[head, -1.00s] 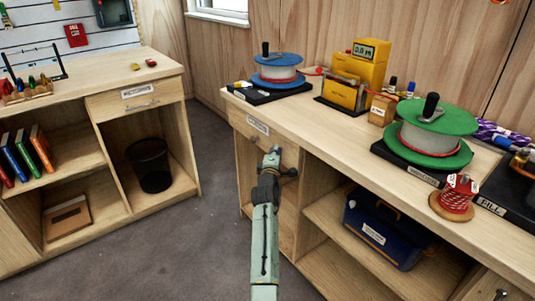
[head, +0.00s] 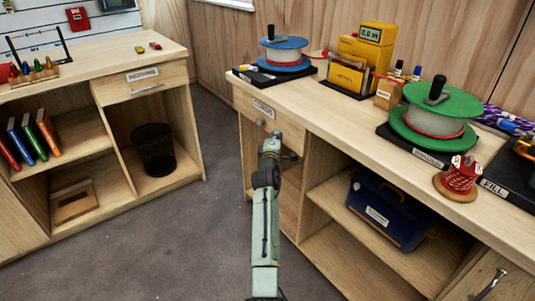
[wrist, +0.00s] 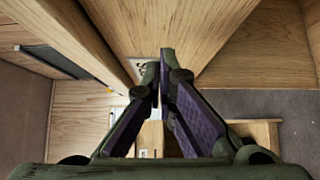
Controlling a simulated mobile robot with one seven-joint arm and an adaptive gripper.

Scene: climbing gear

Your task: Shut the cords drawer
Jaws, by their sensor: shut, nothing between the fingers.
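The cords drawer (head: 250,105) is at the left end of the right-hand workbench, just under its top. Its front carries a small white label (head: 263,107). In the head view it looks flush or nearly flush with the bench; I cannot tell whether a small gap is left. My gripper (head: 271,143) is in front of the lower right part of the drawer front and hides some of it. In the wrist view my gripper (wrist: 162,85) has its dark fingers together and empty, pointing at a wooden panel. I cannot tell whether the fingertips touch the wood.
The bench top holds a blue reel (head: 284,55), a yellow meter (head: 365,55), a green reel (head: 436,115) and a red cord spool (head: 461,178). A blue toolbox (head: 388,215) sits on the shelf below. Open floor lies between the benches, left of my arm.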

